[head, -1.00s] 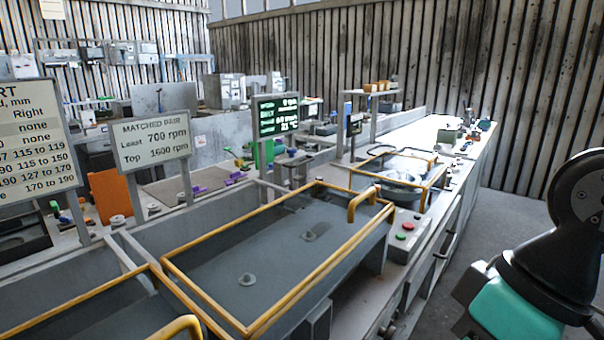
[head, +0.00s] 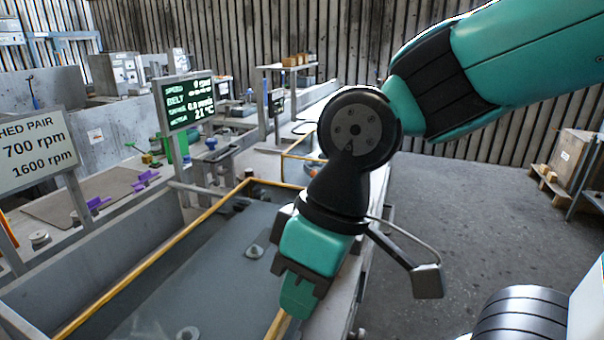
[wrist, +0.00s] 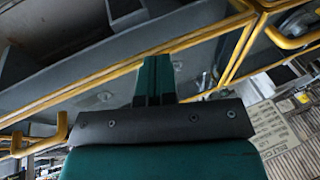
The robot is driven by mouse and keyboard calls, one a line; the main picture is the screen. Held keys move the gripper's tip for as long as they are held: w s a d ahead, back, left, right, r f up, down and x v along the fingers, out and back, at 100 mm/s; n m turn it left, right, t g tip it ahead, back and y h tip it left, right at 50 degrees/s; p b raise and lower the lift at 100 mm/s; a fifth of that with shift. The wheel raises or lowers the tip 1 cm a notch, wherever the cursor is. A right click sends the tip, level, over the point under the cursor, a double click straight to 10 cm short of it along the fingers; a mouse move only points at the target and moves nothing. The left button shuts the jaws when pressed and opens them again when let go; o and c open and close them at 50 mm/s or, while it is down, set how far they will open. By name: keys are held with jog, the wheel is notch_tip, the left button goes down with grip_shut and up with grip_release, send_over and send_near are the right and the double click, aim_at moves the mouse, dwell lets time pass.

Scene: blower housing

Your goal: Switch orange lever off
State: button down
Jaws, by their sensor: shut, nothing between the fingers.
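My gripper (head: 297,298) hangs at the lower middle of the head view, pointing down, in front of the right side of a grey tray with a yellow rail frame. In the wrist view, the two green fingers of my gripper (wrist: 155,78) are together with nothing between them. Whether they touch the rail, I cannot tell. My arm hides part of the bench behind it, including most of the control panel area.
The yellow rail (head: 150,262) borders the grey tray (head: 170,290). A speed display (head: 189,103) and a matched-pair sign (head: 38,150) stand behind it. Purple parts (head: 145,181) lie on the back bench. Open floor (head: 450,210) lies right, with a wooden crate (head: 572,160) beyond.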

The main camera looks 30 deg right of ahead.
jog(key=shift+m+t+h, duration=0.5)
jog(key=shift+m, duration=0.2)
jog(key=w, duration=0.2)
jog(key=w+r+p, duration=0.1)
jog(key=w, duration=0.2)
jog(key=w+d, duration=0.1)
jog(key=w, duration=0.1)
jog(key=shift+w+r+p, duration=0.2)
jog(key=shift+p, duration=0.15)
jog(key=w+d+m+p, duration=0.1)
jog(key=w, duration=0.3)
jog(key=w+d+m+t+h+p, duration=0.1)
jog(key=w+d, duration=0.1)
jog(key=w, duration=0.3)
jog(key=w+d+m+h, duration=0.1)
jog(key=w, duration=0.3)
jog(key=shift+w+d+r+t+p, duration=0.25)
jog(key=shift+w+d+t+p, duration=0.05)
jog(key=shift+w+p, duration=0.1)
jog(key=w+d+f+m+h+p, duration=0.2)
jog(key=w+d+h, duration=0.2)
jog(key=w+d, duration=0.4)
jog(key=w+d+f+m+t+h+p, duration=0.1)
jog(key=w+d+f+m+h+p, duration=0.1)
jog(key=w+d, duration=0.6)
jog(key=w+m+h, duration=0.1)
jog(key=w, duration=0.2)
jog(key=shift+f+m+h, duration=0.3)
jog(key=shift+f+h, duration=0.05)
jog(key=shift+h, duration=0.05)
